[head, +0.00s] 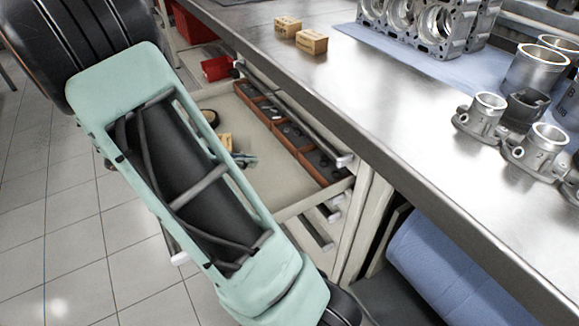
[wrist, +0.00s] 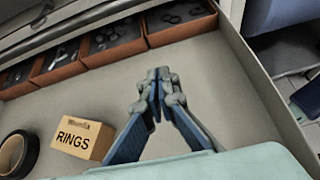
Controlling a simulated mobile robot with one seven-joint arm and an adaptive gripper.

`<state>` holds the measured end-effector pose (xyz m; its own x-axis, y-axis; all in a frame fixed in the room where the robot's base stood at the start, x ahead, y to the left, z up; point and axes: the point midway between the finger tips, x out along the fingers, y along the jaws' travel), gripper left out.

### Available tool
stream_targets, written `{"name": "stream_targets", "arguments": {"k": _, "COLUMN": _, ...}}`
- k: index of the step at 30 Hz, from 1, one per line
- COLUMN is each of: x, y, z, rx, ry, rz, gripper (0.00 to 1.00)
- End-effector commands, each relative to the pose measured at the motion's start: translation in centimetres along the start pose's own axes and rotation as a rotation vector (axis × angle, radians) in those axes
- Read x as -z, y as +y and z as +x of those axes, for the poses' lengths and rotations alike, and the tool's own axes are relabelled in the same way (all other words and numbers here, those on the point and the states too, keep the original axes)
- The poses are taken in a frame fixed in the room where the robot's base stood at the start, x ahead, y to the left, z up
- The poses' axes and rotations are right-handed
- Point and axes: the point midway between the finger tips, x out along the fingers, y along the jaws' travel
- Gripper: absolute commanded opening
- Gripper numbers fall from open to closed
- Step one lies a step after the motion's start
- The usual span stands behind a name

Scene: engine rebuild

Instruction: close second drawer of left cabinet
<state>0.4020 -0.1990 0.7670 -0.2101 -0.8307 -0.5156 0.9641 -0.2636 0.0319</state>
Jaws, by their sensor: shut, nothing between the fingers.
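An open cabinet drawer (head: 265,165) juts out from under the workbench in the head view. Its pale floor and side wall (wrist: 258,75) fill much of the wrist view. I cannot tell its number in the stack; its front is hidden behind my arm. Orange bins (wrist: 110,43) with dark small parts line its inner end by the cabinet. My gripper (wrist: 158,78) is shut and empty, over the drawer's interior with its fingertips towards the bins. Its tips also show beside my arm in the head view (head: 243,159).
A RINGS box (wrist: 84,137) and a black tape roll (wrist: 18,152) are in the drawer, left of my gripper. The bench top (head: 390,120) overhangs the cabinet and bears engine blocks (head: 425,28) and metal parts. A blue roll (head: 445,275) is below. Tiled floor (head: 70,240) is clear at left.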

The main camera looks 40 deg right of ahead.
Motion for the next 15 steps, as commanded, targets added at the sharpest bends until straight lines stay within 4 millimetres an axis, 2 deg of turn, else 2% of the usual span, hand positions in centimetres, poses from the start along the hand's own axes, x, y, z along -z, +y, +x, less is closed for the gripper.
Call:
{"name": "stream_targets", "arguments": {"k": 1, "x": 0.5, "y": 0.0, "z": 0.2, "rx": -0.006, "ry": -0.011, "rz": -0.026, "gripper": 0.00}}
{"name": "stream_targets", "arguments": {"k": 7, "x": 0.7, "y": -0.1, "z": 1.9, "rx": -0.009, "ry": -0.022, "rz": -0.049, "gripper": 0.00}}
{"name": "stream_targets", "arguments": {"k": 15, "x": 0.7, "y": -0.1, "z": 7.7, "rx": -0.006, "ry": -0.020, "rz": -0.045, "gripper": 0.00}}
